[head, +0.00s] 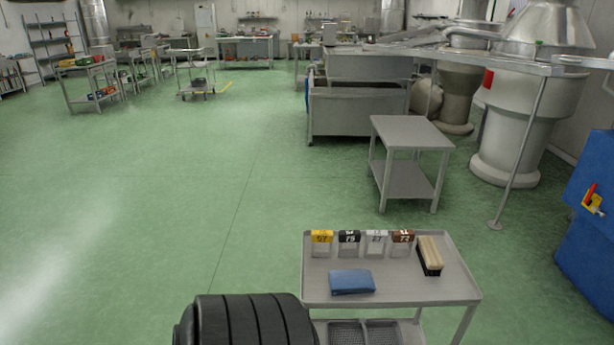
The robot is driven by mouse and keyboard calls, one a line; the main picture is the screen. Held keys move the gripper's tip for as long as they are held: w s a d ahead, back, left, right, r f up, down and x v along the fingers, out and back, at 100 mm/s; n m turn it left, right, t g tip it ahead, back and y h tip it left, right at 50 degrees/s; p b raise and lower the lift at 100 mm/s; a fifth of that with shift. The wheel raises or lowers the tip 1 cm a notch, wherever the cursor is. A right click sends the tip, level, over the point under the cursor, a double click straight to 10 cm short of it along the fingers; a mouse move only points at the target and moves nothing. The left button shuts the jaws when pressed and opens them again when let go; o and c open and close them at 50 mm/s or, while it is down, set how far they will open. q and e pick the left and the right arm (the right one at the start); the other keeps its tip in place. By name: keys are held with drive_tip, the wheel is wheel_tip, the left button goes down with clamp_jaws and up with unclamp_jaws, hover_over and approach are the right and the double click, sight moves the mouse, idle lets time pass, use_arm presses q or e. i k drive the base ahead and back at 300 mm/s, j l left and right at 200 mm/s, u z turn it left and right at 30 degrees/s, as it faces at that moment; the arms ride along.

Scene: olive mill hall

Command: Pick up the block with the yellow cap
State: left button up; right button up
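The block with the yellow cap (321,243) stands upright on the top of a grey cart (408,287) in the head view. It has a pale, clear-looking body, and its cap bears a number that looks like 57. It is the leftmost in a row along the cart's far edge. To its right stand similar blocks with a black cap (348,243), a whitish cap (375,243) and a brown cap (402,243). The blocks look apart, with small gaps. Neither of my grippers is in view.
A folded blue cloth (351,282) lies in front of the blocks, and a wooden brush (430,256) lies right of them. Baskets (382,333) sit on the lower shelf. A grey table (411,134) stands behind the cart. Green floor (150,200) is open to the left.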

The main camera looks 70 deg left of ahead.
sight(317, 236)
drive_tip(key=j+u, duration=0.1)
drive_tip(key=u, duration=1.8)
